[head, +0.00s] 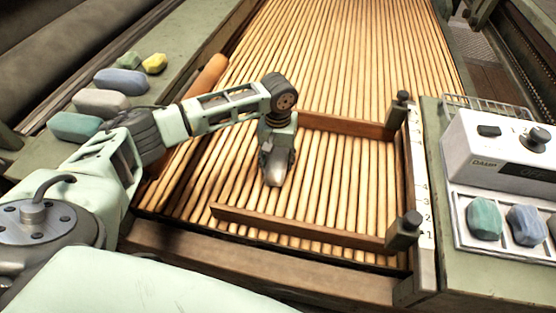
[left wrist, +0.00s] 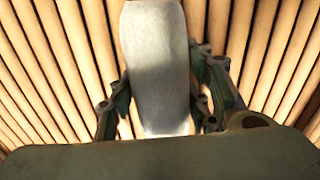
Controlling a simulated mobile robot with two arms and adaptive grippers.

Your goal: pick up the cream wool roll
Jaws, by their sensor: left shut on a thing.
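A pale, cream-to-pinkish wool roll (head: 100,101) lies on the green ledge at the left, between a blue roll and a teal roll. My left gripper (head: 277,158) is over the wooden slats, far to the right of that roll, pointing down. It is shut on a pale grey roll (head: 275,173), which also shows in the left wrist view (left wrist: 155,60) with a finger on each side. I cannot tell whether the held roll touches the slats. My right gripper is in neither view.
Blue (head: 121,81), yellow (head: 154,63) and teal (head: 75,127) rolls lie on the left ledge. Two wooden bars (head: 300,228) cross the slatted apron (head: 340,60). A control box (head: 505,150) and a tray with coloured rolls (head: 484,218) stand at the right.

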